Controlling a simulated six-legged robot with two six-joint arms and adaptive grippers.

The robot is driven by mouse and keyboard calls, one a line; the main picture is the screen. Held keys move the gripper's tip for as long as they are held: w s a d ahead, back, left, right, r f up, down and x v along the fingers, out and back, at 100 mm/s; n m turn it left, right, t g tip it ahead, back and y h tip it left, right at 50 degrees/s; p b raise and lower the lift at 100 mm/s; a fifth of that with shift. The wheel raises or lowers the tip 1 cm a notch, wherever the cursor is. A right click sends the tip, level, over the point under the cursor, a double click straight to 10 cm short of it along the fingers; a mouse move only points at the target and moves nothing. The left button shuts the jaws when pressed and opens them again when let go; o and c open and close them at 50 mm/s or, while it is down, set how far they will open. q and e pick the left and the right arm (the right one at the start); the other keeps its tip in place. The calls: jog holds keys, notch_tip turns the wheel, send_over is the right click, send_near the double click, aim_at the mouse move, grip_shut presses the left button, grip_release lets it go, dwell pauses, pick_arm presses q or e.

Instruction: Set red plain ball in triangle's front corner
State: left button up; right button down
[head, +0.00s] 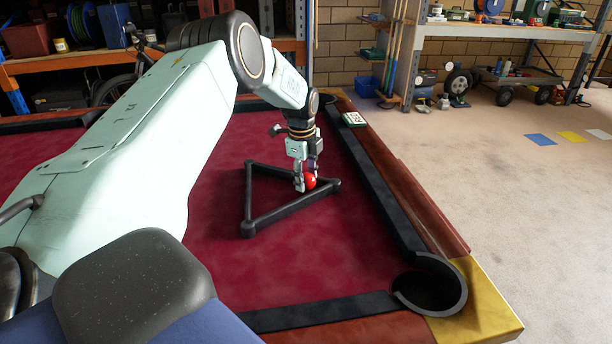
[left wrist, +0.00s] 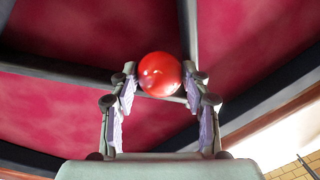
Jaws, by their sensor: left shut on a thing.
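The red plain ball (head: 310,181) is between the fingers of my left gripper (head: 304,178), which is shut on it. In the left wrist view the ball (left wrist: 160,74) sits between the two fingertips (left wrist: 160,86). The black triangle (head: 268,215) lies on the red cloth of the pool table. In the head view the ball is just inside or over its right-hand corner (head: 333,185); I cannot tell whether it touches the cloth. The triangle's bars also show behind the ball in the left wrist view (left wrist: 60,68). My right gripper is not in view.
The pool table's dark cushion (head: 375,190) and wooden rail (head: 420,210) run close to the right of the triangle. A corner pocket (head: 430,290) is at the near right. The cloth (head: 300,260) nearer me is clear.

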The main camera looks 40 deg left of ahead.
pick_arm(q)
jog(key=shift+f, duration=0.2)
jog(key=o, duration=1.3)
notch_tip(320, 180, up, 12)
jog(key=s, duration=0.1)
jog(key=shift+s, duration=0.25)
jog(key=shift+d, duration=0.1)
